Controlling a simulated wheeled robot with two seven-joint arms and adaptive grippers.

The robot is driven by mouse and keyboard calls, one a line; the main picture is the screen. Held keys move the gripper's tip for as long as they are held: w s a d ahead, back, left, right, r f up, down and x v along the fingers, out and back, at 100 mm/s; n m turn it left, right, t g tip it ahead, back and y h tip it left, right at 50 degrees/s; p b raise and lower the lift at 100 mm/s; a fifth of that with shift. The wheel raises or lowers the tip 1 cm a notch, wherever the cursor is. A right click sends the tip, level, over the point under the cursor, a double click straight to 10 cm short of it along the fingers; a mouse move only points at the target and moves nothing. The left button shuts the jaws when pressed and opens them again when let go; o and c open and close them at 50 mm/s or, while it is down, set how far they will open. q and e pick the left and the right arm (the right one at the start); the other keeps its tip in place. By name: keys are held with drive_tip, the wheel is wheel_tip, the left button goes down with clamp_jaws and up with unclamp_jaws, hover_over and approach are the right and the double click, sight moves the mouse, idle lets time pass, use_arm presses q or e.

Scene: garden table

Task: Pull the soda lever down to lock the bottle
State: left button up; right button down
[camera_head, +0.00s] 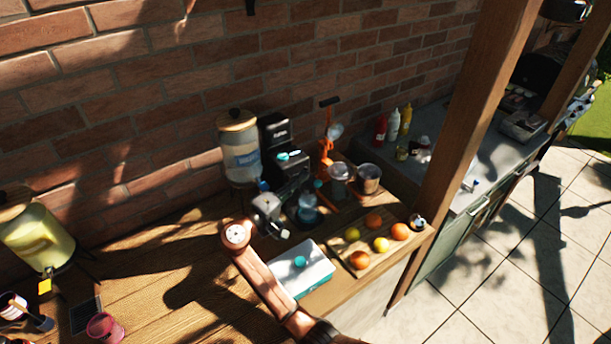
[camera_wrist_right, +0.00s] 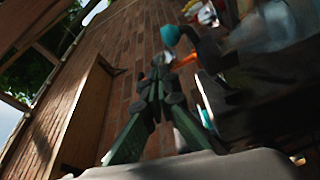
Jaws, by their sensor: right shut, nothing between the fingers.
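The black soda machine (camera_head: 284,162) stands against the brick wall in the head view. Its lever has a teal tip (camera_head: 289,155) high on the front. A bluish clear bottle (camera_head: 307,209) is at the machine's lower front; whether it is tilted is hard to tell. My right gripper (camera_head: 268,212) is just in front of and left of the machine, below the lever tip. In the right wrist view, my gripper's fingers (camera_wrist_right: 157,82) are shut and empty. The teal tip (camera_wrist_right: 170,35) appears just beyond the fingertips; contact cannot be told. My left gripper is out of view.
A lidded drink dispenser (camera_head: 239,150) stands left of the machine. An orange juicer (camera_head: 327,148) and metal pots stand right. A teal-and-white box (camera_head: 303,270) and a fruit board (camera_head: 362,262) lie in front. The left table middle is mostly clear.

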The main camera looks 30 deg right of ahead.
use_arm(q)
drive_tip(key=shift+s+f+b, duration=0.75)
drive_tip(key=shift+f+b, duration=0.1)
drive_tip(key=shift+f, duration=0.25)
use_arm(e)
drive_tip(key=s+a+f, duration=0.1)
drive_tip(key=a+f, duration=0.1)
drive_tip(key=a, duration=0.4)
drive_tip(key=shift+s+a, duration=0.2)
drive_tip(key=shift+a, duration=0.1)
drive_tip(key=shift+r, duration=0.15)
